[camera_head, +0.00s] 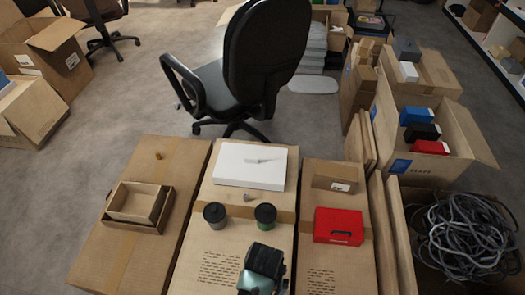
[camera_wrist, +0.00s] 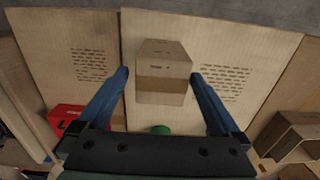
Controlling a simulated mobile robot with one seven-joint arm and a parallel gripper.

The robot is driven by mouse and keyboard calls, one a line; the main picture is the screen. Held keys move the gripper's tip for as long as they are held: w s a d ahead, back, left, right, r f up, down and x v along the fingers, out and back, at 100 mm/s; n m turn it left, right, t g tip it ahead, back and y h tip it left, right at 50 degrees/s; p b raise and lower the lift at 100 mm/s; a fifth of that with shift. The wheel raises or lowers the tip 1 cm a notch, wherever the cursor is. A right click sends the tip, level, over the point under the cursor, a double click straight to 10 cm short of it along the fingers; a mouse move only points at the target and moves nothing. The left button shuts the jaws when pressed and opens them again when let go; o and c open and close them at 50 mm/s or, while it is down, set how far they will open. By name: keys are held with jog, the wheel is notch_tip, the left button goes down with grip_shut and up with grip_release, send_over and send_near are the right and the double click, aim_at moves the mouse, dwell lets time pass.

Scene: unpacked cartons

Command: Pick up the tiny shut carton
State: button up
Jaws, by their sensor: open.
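In the wrist view, a small shut brown carton (camera_wrist: 166,58) stands on a large flat carton surface near the view's middle. My gripper (camera_wrist: 159,75) is open, with one blue finger on each side of this carton in the picture. Small gaps show beside the carton, and it does not look gripped. In the head view, my gripper (camera_head: 262,268) is at the bottom centre, seen from above. No carton shows there beneath it; the gripper seems to hide it. Another small shut carton (camera_head: 335,177) with a white label lies behind the red box.
Nearby are a red box (camera_head: 338,227), two lidded cups (camera_head: 215,215) (camera_head: 265,216), a white box (camera_head: 250,165) and an open carton tray (camera_head: 137,203). A crate of cables (camera_head: 468,237) stands at right. An office chair (camera_head: 250,75) stands behind.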

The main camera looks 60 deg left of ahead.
jog(key=f, duration=0.2)
jog(key=f+b, duration=0.1)
jog(key=f, duration=0.1)
jog(key=f+b, duration=0.1)
jog(key=f, duration=0.2)
jog(key=shift+w+a, duration=0.15)
jog(key=shift+a, duration=0.2)
jog(key=c, duration=1.4)
